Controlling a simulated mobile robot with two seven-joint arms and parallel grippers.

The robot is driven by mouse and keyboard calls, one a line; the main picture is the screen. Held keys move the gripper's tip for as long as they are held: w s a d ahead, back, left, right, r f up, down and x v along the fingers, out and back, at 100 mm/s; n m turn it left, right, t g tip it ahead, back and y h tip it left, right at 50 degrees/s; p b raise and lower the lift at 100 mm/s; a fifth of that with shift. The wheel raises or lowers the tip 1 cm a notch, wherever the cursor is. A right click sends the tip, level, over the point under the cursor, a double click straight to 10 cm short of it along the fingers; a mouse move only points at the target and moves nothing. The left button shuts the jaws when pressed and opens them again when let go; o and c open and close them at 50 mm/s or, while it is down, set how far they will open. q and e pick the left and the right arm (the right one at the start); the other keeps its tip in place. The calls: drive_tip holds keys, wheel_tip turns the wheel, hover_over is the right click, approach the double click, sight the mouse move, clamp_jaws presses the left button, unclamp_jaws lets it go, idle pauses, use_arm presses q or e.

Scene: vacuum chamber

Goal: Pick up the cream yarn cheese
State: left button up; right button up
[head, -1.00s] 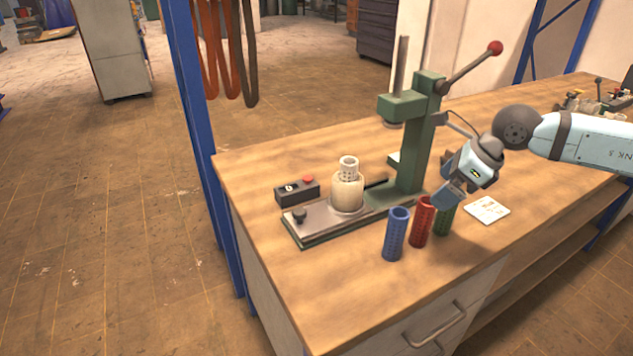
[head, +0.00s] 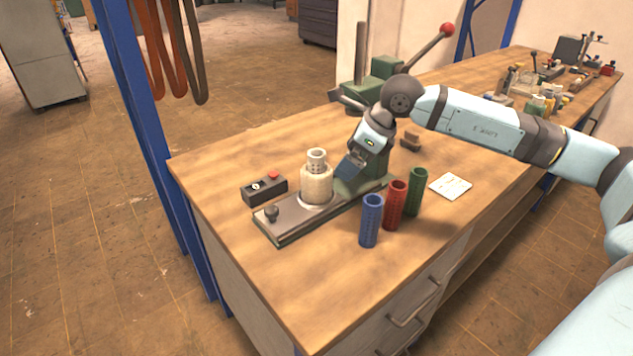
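The cream yarn cheese (head: 316,188) stands upright on the metal base plate (head: 290,222) of a green press, with a pale perforated tube (head: 316,158) sticking out of its top. My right gripper (head: 348,168) points down and to the left, just right of the yarn cheese in the picture. It appears apart from the cheese. Its fingers are seen at a slant and partly merge with the green press behind, so I cannot tell whether they are open or shut. My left gripper is not in view.
Blue (head: 371,220), red (head: 395,205) and green (head: 417,192) perforated tubes stand in front of the press. A small control box (head: 264,189) with a red button lies left of the cheese. A white card (head: 450,186) lies to the right. The front left table corner is clear.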

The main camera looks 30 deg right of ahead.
sight(320, 166)
drive_tip(key=w+a, duration=0.3)
drive_tip(key=shift+w+f, duration=0.15)
drive_tip(key=shift+w, duration=0.1)
drive_tip(key=x, duration=0.4)
drive_tip(key=shift+w+f, duration=0.15)
drive_tip(key=shift+f, duration=0.15)
drive_tip(key=c, duration=1)
drive_tip(key=shift+r, duration=0.15)
